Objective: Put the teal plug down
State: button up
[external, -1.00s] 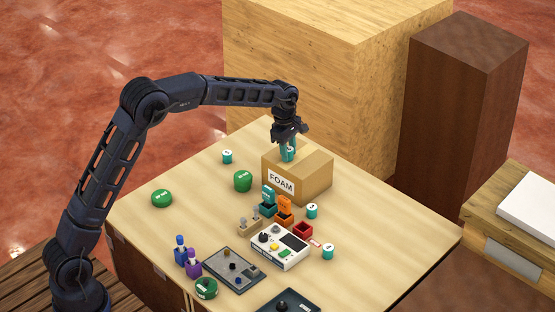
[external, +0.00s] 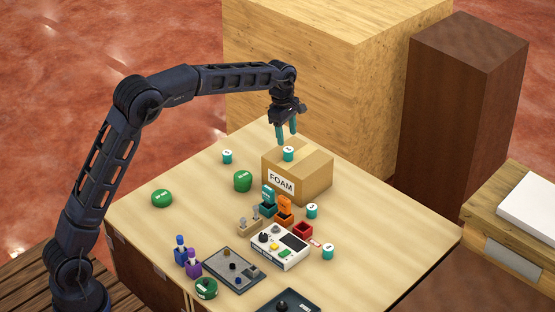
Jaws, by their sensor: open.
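A teal plug (external: 288,155) with a white numbered top stands upright on top of the cardboard box (external: 314,181) labelled FOAM, near the box's back left edge. My gripper (external: 287,138) is above it, with its two teal fingers pointing down, apart and empty. A small gap shows between the fingertips and the plug's top. Other teal plugs with white tops stand on the table: one at the back left (external: 227,157), one right of the orange block (external: 312,211), and one near the right front (external: 328,251).
Green round pieces (external: 162,198) stand on the left of the table. A white control box (external: 280,247), a dark panel (external: 232,269), a red tray (external: 302,230) and blue and purple pieces (external: 193,263) crowd the front. A large wooden crate (external: 300,60) stands behind the table.

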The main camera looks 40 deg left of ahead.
aim_at(285, 148)
jog(key=s+a+r+m+t, duration=0.1)
jog(key=s+a+r+m, duration=0.35)
jog(key=s+r, duration=0.8)
jog(key=s+a+r+m+t, duration=0.1)
jog(key=s+a+r+m, duration=0.15)
jog(key=s, duration=0.55)
jog(key=s+a+r+m, duration=0.1)
jog(key=s+a+m, duration=0.15)
jog(key=s, duration=0.55)
jog(key=s+f+m, duration=0.3)
jog(key=s, duration=0.6)
jog(key=s+a+f+m+t+y, duration=0.1)
jog(key=s+f+m, duration=0.3)
jog(key=s, duration=0.6)
jog(key=s+a+f+m+t, duration=0.1)
jog(key=s+f+m, duration=0.2)
jog(key=s, duration=0.6)
jog(key=shift+s+a+f+m, duration=0.15)
jog(key=shift+a+m, duration=0.1)
jog(key=shift+m, duration=0.1)
jog(key=shift+o, duration=0.5)
